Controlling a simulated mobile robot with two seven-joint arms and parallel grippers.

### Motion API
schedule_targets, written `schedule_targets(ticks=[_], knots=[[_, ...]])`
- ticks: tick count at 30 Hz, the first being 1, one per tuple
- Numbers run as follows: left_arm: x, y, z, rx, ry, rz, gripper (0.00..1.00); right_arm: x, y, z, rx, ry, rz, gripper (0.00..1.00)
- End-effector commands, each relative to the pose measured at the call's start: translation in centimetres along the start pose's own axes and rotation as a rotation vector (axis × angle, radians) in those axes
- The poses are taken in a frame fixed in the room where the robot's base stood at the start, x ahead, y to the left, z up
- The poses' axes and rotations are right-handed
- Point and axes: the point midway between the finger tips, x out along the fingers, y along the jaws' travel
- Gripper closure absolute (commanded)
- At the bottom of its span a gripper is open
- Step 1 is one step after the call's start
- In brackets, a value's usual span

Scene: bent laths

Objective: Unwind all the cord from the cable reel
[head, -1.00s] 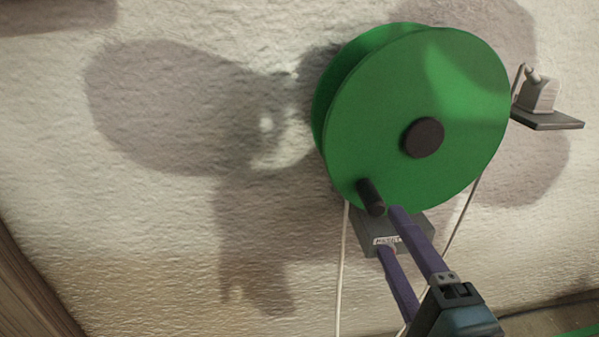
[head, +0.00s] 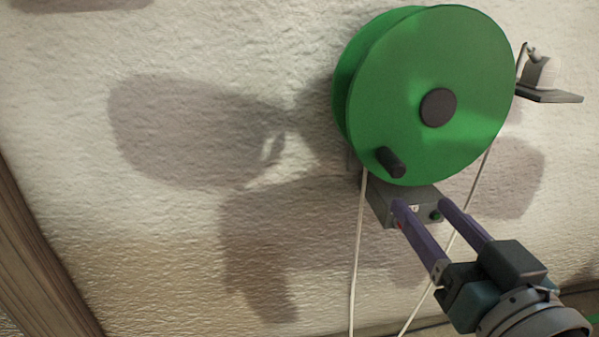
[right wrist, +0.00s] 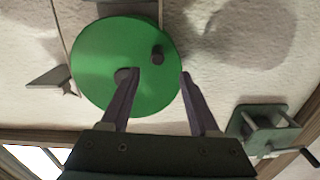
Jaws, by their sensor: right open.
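The cable reel (head: 430,60) is a green disc on the wall with a dark hub (head: 438,108). Its dark crank handle (head: 391,162) sticks out at the lower left of its face. White cord (head: 358,255) hangs from the left side, and another length (head: 473,190) runs down from the right. How much cord is on the drum is hidden by the disc. My right gripper (head: 422,203) is open and empty, its purple fingers just below the reel, apart from the handle. In the right wrist view the reel (right wrist: 95,60) and handle (right wrist: 158,52) lie beyond the fingertips (right wrist: 159,73). My left gripper is not in view.
A grey box (head: 382,206) with a label and green button sits under the reel, close to the fingers. A small shelf (head: 550,96) holds an object at right. The wall left of the reel is clear.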

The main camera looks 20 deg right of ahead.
Motion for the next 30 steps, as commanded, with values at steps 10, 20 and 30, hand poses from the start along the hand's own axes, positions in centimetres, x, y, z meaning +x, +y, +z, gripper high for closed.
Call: schedule_targets(ticks=[10, 20, 30], knots=[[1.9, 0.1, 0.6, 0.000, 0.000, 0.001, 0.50, 5.3, 0.2, 0.1, -0.041, 0.005, 0.003, 0.38], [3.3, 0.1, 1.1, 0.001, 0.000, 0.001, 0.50, 9.5, 0.2, 0.0, -0.038, 0.001, 0.002, 0.38], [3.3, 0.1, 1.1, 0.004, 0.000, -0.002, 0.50, 9.9, 0.2, -0.1, -0.037, -0.001, 0.003, 0.39]])
